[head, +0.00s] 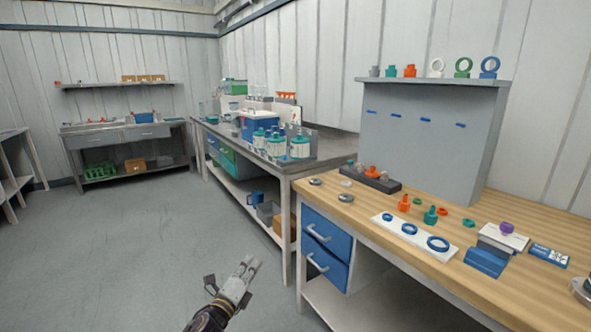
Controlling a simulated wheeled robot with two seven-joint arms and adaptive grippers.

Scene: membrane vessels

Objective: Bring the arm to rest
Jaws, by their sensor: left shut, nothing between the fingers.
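My left gripper (248,268) shows at the bottom of the head view, left of the wooden bench. It is shut and empty, held over the grey floor and apart from the furniture. Part of my dark left forearm shows below it at the picture's bottom edge. My right gripper is not in view.
The wooden bench (474,278) at right carries rings, small coloured fittings, a white strip (397,231) and a blue block (486,262). Blue drawers (325,232) face the gripper's side. A grey bench (331,159) with bottles stands behind. The floor (130,250) at left is clear.

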